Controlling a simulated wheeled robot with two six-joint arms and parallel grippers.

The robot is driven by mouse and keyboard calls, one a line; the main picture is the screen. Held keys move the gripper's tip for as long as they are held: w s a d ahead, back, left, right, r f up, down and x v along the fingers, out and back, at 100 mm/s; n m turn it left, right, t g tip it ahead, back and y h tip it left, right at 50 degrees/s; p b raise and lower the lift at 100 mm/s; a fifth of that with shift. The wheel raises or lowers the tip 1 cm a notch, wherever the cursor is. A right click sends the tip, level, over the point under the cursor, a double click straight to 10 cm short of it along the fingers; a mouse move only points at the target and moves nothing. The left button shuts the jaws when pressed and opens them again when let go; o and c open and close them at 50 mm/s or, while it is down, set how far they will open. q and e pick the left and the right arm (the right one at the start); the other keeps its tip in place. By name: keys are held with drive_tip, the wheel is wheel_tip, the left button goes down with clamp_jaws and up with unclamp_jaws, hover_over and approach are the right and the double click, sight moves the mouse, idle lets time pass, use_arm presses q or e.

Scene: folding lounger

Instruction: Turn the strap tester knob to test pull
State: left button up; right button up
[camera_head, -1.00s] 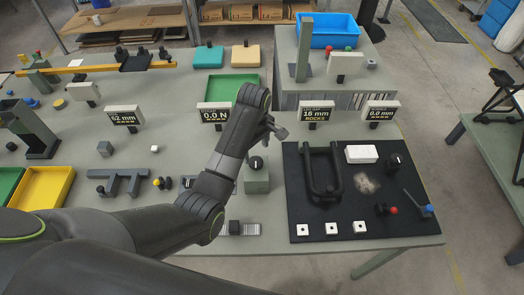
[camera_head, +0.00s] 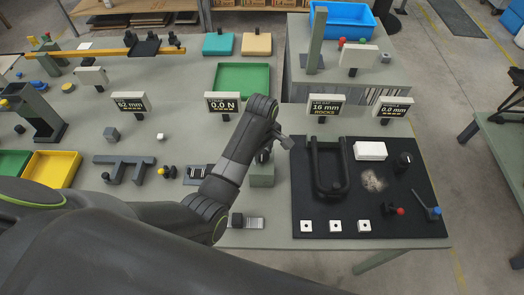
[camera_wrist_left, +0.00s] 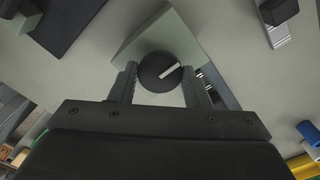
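The strap tester knob (camera_wrist_left: 155,66) is a round black dial with a white pointer line, on a grey-green block (camera_head: 262,177). In the wrist view the pointer slants toward the upper right. My left gripper (camera_wrist_left: 159,84) is open, with one finger on each side of the knob and small gaps visible; I cannot tell if either finger touches. In the head view the left gripper (camera_head: 268,152) is over the block and largely hides the knob. A display (camera_head: 223,103) behind reads 0.0 N. My right gripper is not in view.
A black mat (camera_head: 300,165) with a dark U-shaped frame (camera_head: 330,170) lies right of the block. A strap piece (camera_head: 196,173) is left of it and a buckle-like part (camera_head: 247,222) in front. A green tray (camera_head: 242,80) stands behind.

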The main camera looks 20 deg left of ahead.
use_arm(q)
drive_tip(key=shift+c, duration=0.8)
drive_tip(key=shift+m, duration=0.4)
drive_tip(key=m, duration=0.5)
drive_tip(key=shift+m, duration=0.3)
drive_tip(key=m, duration=0.3)
drive_tip(key=shift+m, duration=0.3)
drive_tip(key=m, duration=0.3)
drive_tip(key=shift+m, duration=0.3)
drive_tip(key=m, duration=1)
